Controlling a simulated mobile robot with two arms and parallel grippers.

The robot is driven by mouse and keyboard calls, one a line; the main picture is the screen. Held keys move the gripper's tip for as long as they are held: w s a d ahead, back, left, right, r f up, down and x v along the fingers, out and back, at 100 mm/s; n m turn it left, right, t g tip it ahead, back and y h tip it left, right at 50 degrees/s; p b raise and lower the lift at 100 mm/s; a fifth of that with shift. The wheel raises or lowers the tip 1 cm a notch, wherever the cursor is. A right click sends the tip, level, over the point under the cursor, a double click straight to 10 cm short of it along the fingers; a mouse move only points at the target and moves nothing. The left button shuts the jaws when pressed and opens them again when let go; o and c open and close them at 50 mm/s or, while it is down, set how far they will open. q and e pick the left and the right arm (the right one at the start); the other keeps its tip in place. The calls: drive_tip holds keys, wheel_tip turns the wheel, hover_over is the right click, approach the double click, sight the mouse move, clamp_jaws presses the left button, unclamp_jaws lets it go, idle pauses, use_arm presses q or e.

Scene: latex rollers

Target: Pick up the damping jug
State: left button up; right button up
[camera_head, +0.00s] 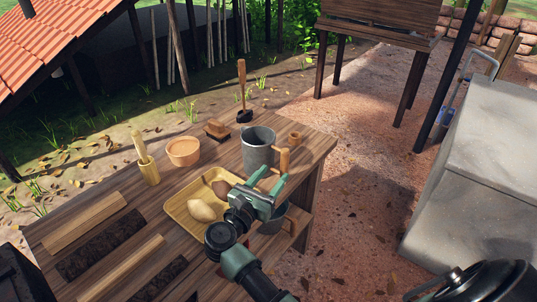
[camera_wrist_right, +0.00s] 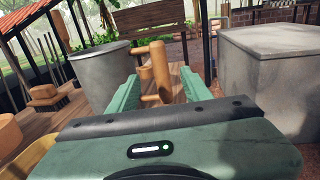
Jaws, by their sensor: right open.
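A grey metal jug (camera_head: 258,148) with a wooden handle (camera_head: 284,160) stands upright near the far right end of the wooden table. I take it as the damping jug. My right gripper (camera_head: 269,180) is open and empty, just on the near side of the jug. In the right wrist view the jug (camera_wrist_right: 98,76) is left of the fingers. Its handle (camera_wrist_right: 158,72) shows between the open fingers; I cannot tell whether they touch it. My left gripper is not in view.
A yellow tray (camera_head: 178,208) with brown lumps lies left of my right arm. A second grey vessel (camera_head: 272,227) is partly hidden behind my arm.

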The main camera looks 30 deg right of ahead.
sight(283, 162)
drive_tip(key=shift+w+d+r, duration=0.25)
drive_tip(key=shift+d+r, duration=0.05)
drive_tip(key=shift+d, duration=0.15)
drive_tip(key=p+x, duration=0.2)
drive_tip(key=x, duration=0.2)
drive_tip(key=shift+d, duration=0.2)
drive_tip(key=shift+w+d+f, duration=0.15)
drive_tip(key=shift+d, duration=0.05)
drive_tip(key=shift+a, duration=0.1)
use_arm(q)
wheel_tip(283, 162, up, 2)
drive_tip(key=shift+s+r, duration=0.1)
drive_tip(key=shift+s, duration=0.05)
use_arm(e)
clamp_jaws()
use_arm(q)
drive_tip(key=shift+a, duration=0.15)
